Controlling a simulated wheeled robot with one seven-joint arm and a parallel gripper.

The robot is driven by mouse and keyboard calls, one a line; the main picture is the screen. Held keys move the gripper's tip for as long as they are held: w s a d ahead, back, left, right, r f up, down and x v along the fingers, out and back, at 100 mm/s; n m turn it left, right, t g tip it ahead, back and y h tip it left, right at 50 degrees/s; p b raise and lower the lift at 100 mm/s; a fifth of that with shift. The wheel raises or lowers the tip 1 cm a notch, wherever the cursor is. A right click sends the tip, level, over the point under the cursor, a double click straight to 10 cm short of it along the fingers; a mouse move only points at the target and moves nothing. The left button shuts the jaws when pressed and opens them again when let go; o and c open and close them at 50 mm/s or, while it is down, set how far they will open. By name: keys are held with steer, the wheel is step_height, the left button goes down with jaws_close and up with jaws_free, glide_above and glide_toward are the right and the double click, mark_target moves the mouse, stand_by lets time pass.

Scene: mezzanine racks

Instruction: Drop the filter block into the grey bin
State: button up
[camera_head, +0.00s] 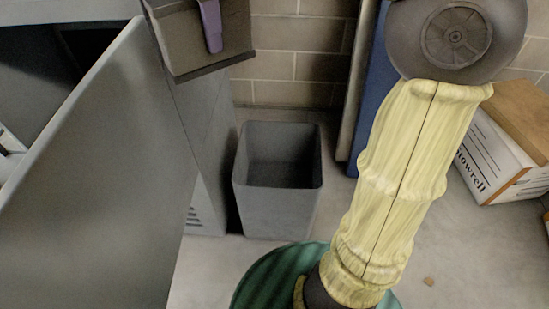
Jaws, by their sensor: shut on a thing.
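The grey bin (276,211) stands upright on the floor in the middle, its top open, its dark inside looking empty. A dark grey-brown block with a darker lower edge, which I take to be the filter block (182,42), hangs tilted at the top left. It appears above and to the left of the bin, apart from it. One purple finger of my gripper (211,27) lies against the block's near face; the gripper is shut on it. The other finger and the rest of the gripper are hidden or out of frame.
A grey cabinet (205,150) stands close left of the bin, with a large grey panel (95,175) nearer. Behind is a block wall (295,65). A blue panel (375,90) and a white carton (490,160) stand right. My yellow-sleeved arm crosses the right side.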

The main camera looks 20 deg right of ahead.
steer(key=shift+w, duration=0.5)
steer(key=shift+w+d+f, duration=0.15)
steer(key=shift+w+f, duration=0.05)
steer(key=shift+w, duration=0.05)
steer(key=w+d+f+n+b, duration=0.1)
steer(key=w+d+f, duration=0.45)
steer(key=f, duration=0.35)
steer(key=w+d+f+n+b, duration=0.1)
steer(key=w+d+f, duration=0.45)
steer(key=f, duration=0.25)
steer(key=w+d+f+n+b, duration=0.1)
steer(key=w+d+f, duration=0.45)
steer(key=f, duration=0.35)
steer(key=s+d+f+n+b, duration=0.1)
steer(key=d+f+n, duration=0.2)
steer(key=f, duration=1.5)
steer(key=s+d+f+n+b, duration=0.1)
steer(key=d+f+n, duration=0.3)
steer(key=f, duration=1.5)
steer(key=shift+f+n+b, duration=0.25)
steer(key=shift+n+b, duration=0.05)
steer(key=shift+b, duration=0.5)
